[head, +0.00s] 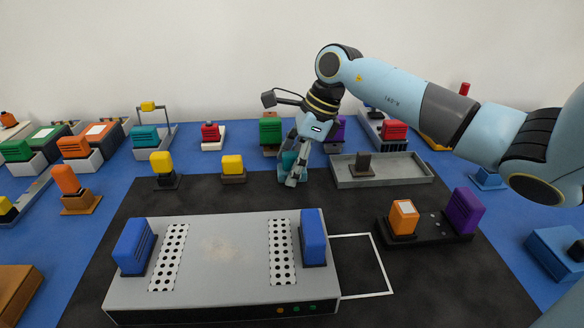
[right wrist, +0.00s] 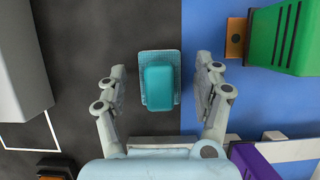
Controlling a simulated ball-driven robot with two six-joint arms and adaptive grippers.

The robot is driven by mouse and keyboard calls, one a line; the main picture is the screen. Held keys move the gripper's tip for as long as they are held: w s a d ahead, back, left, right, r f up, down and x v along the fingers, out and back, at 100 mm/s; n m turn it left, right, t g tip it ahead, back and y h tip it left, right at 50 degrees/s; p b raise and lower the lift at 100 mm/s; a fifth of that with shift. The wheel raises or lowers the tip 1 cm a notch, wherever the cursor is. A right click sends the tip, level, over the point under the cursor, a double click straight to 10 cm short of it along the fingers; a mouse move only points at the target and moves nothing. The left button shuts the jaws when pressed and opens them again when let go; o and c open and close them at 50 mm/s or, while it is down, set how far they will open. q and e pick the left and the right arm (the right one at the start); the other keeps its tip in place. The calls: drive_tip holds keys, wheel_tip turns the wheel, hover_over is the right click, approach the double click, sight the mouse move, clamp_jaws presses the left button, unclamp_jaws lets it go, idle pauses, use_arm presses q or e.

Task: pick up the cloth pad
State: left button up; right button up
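The cloth pad appears to be the teal block with a flat, textured grey-teal base (right wrist: 158,82) in the right wrist view. It lies on the dark mat near the mat's edge with the blue table. My right gripper (right wrist: 160,88) is open, one finger on each side of the pad with a gap on both sides. In the head view my right gripper (head: 290,178) points down at the back of the mat and partly hides the teal pad (head: 287,161). My left gripper is not in view.
A grey tray (head: 415,181) with a dark block stands right of the gripper. A green block (head: 271,131) and a purple block are close behind it. A yellow block (head: 232,164) is to its left. A large grey box (head: 222,255) with blue blocks stands in front.

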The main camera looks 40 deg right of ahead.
sight(289, 154)
drive_tip(key=c, duration=1.2)
drive_tip(key=shift+o, duration=0.2)
drive_tip(key=shift+r, duration=0.5)
wheel_tip(289, 154, up, 3)
drive_tip(key=shift+f, duration=0.2)
drive_tip(key=s+d+r+p, duration=0.1)
drive_tip(key=s+r+p, duration=0.5)
drive_tip(key=s, duration=0.5)
drive_tip(key=shift+v, duration=0.85)
drive_tip(key=shift+d+f, duration=0.1)
